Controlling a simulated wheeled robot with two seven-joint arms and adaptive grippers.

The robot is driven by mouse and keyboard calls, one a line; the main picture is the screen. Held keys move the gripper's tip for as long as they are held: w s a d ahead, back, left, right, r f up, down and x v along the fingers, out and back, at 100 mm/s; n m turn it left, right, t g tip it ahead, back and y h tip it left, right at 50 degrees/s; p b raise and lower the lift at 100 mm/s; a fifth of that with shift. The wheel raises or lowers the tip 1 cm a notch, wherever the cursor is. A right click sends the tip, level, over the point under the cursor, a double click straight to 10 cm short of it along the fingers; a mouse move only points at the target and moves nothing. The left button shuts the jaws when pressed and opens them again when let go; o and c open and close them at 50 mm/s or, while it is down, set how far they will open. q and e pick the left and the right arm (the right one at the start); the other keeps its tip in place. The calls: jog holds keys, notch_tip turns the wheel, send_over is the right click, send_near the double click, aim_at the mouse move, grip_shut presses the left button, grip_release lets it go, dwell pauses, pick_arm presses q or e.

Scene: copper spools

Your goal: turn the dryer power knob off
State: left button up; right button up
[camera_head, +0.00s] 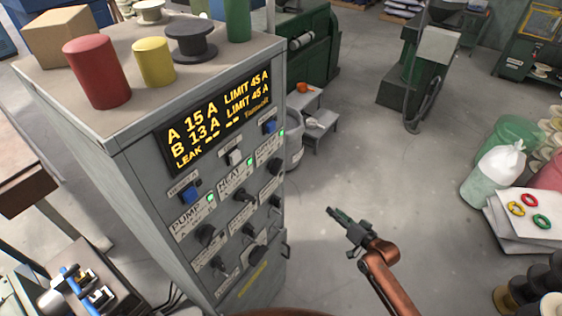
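A grey cabinet (115,175) stands left of centre with a panel of several dark knobs in columns. One column label reads PUMP and another HEAT; other labels are too small to read. I cannot tell which knob is the dryer power knob. Knobs show at the upper right (275,166), in the middle (243,195) and at lower left (206,235). Green lights glow beside the column labels. My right gripper (335,213) is over the open floor, right of the panel and apart from it. Its finger opening is too small to judge. My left gripper is not in view.
A lit display (218,122) tops the panel, with blue switches below. Red (96,72) and yellow (154,62) cylinders and a dark spool (191,42) stand on the cabinet. A grey bucket (293,150) and step stool (318,125) stand behind it.

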jog(key=s+a+r+n+y+p, duration=0.15)
jog(key=a+r, duration=0.25)
jog(key=r, duration=0.5)
jog(key=a+r+y, duration=0.3)
jog(key=a+r, duration=0.2)
jog(key=r, duration=0.4)
jog(key=n+g+y+p, duration=0.2)
jog(key=y, duration=0.1)
send_near(280, 169)
jog(key=x, duration=0.2)
jog(key=p+x, duration=0.2)
jog(key=x, duration=0.5)
jog(key=shift+w+a+f, duration=0.1)
jog(key=shift+w+a, duration=0.15)
grip_shut()
